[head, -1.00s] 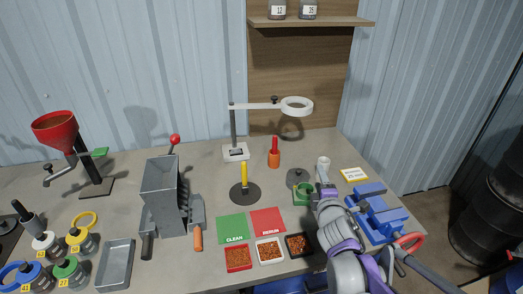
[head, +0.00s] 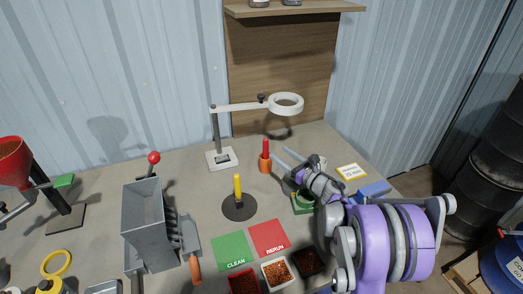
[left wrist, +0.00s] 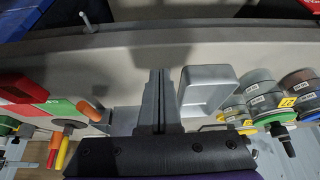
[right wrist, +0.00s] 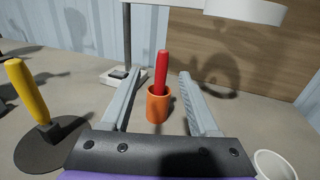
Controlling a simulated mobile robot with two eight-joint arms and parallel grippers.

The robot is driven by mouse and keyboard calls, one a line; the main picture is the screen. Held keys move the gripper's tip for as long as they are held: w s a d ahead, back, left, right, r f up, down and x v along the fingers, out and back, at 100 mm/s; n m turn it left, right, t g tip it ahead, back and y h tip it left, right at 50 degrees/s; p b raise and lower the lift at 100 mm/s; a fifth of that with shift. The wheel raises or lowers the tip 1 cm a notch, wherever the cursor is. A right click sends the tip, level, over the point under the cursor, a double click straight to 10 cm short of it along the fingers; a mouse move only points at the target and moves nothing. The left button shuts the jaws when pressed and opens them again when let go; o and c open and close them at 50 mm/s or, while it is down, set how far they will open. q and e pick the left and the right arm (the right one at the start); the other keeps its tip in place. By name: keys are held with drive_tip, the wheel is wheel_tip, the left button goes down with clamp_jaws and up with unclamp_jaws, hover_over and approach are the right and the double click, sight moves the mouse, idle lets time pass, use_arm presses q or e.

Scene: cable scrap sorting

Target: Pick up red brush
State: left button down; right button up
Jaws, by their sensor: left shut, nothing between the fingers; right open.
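The red brush (head: 265,148) stands upright in an orange cup (head: 265,163) near the back of the bench, by the ring-light stand. In the right wrist view the red brush (right wrist: 162,68) and its orange cup (right wrist: 157,104) sit between and beyond the fingers. My right gripper (head: 280,154) is open, its fingers pointing at the cup from the right; it also shows in the right wrist view (right wrist: 158,76). It does not appear to touch the brush. My left gripper (left wrist: 160,75) is shut and empty in the left wrist view. The brush's lower end is hidden in the cup.
A ring-light stand (head: 222,158) is behind the cup, its arm and ring overhead. A yellow-handled tool on a dark disc (head: 240,207) stands front left. A white cup (right wrist: 274,166) is near the right finger. Green (head: 233,252) and red (head: 268,238) mats lie in front.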

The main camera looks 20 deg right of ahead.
sight(266, 142)
use_arm(q)
drive_tip(key=r+p, duration=0.2)
drive_tip(key=shift+w+r, duration=0.4)
use_arm(e)
drive_tip(key=x, duration=0.9)
drive_tip(key=shift+w+d, duration=0.15)
drive_tip(key=shift+d, duration=0.1)
use_arm(q)
drive_tip(key=shift+w, duration=0.1)
use_arm(e)
drive_tip(key=shift+w+a+f, duration=0.1)
drive_tip(key=shift+w, duration=0.2)
drive_tip(key=shift+s, duration=0.15)
drive_tip(key=shift+c, duration=0.4)
clamp_jaws()
